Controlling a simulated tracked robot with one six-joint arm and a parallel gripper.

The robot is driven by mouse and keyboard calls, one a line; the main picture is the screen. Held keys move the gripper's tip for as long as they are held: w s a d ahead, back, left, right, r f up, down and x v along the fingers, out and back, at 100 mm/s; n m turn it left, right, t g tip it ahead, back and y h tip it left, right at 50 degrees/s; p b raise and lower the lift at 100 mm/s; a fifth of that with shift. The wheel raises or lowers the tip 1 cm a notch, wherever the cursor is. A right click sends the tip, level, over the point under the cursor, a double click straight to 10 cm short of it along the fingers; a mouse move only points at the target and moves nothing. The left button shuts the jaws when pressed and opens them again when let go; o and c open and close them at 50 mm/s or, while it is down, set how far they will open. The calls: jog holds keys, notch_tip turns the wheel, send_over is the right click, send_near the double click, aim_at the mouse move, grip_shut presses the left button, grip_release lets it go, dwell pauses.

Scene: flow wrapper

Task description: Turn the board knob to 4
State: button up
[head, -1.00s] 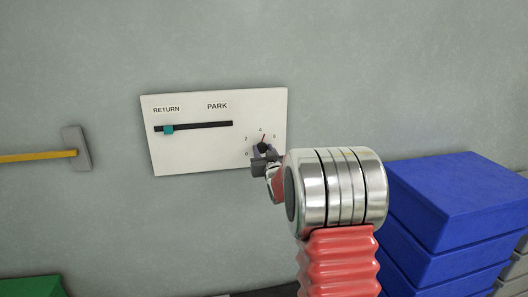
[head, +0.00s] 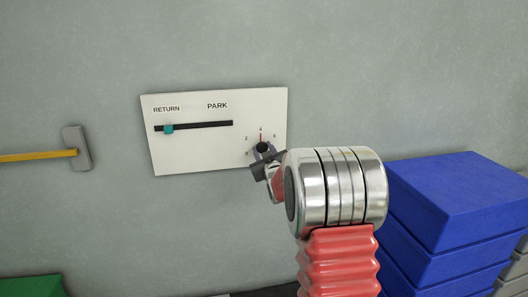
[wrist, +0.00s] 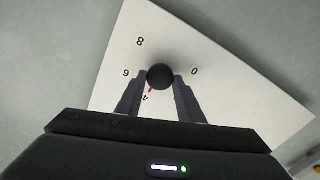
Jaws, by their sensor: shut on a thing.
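The white board (head: 190,150) hangs on the grey wall, with the labels RETURN and PARK above a slider. The black board knob (head: 263,147) is at its lower right, and its red pointer stands nearly upright at the 4 mark in the head view. In the wrist view the knob (wrist: 160,76) sits between the fingertips, with the red pointer beside the 4. My gripper (wrist: 158,92) is shut on the knob; it also shows in the head view (head: 264,157). The 2 mark is hidden in the wrist view.
The teal slider handle (head: 168,129) sits at the left end of its black slot. A yellow-handled tool (head: 40,156) is on the wall at left. Blue boxes (head: 450,210) are stacked at right, and a green box (head: 30,287) is at lower left.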

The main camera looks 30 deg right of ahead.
jog(key=o, duration=1)
jog(key=shift+o, duration=0.2)
jog(key=shift+s, duration=0.1)
jog(key=v, duration=1.3)
jog(key=shift+s, duration=0.3)
jog(key=shift+a, duration=0.1)
